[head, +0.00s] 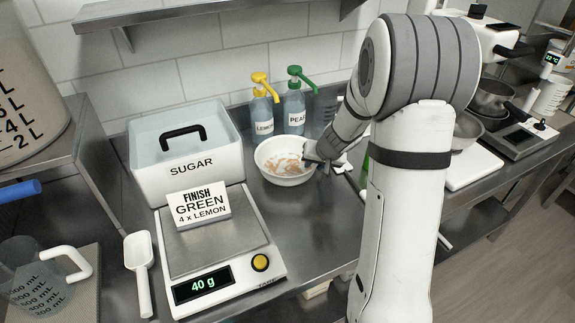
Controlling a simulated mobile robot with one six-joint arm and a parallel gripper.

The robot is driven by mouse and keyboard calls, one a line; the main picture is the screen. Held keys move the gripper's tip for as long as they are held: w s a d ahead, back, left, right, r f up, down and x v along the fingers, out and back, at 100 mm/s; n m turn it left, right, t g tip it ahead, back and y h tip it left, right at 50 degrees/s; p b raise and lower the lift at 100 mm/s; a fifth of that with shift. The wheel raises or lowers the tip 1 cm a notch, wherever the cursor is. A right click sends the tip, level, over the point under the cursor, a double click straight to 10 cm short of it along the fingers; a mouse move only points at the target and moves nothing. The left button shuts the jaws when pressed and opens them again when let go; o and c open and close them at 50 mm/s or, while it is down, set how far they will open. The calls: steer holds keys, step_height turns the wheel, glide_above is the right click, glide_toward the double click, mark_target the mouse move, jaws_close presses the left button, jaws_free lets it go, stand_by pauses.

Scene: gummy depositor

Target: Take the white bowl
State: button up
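The white bowl (277,174) stands upright on the steel counter, right of the sugar box and in front of the pump bottles. It holds some pale orange-brown stuff in its bottom. My gripper (312,158) is at the bowl's right rim, reaching in from the right. It looks as if it touches or overlaps the rim. The fingers are dark, small and partly hidden, so I cannot tell whether they are closed on the rim.
The scale (217,254) reads 40 g and carries a sign. Left of it lies a white scoop (139,262). The sugar box (187,183) is close to the bowl. Lemon (264,115) and pear (294,112) bottles stand behind. Counter in front of the bowl is clear.

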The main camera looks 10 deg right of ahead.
jaws_close()
stand_by(0.4)
step_height(320, 180, up, 10)
steer(key=p, duration=0.2)
steer(key=shift+r+p, duration=0.1)
steer(key=shift+p, duration=0.2)
steer(key=shift+c, duration=1.7)
jaws_free()
jaws_close()
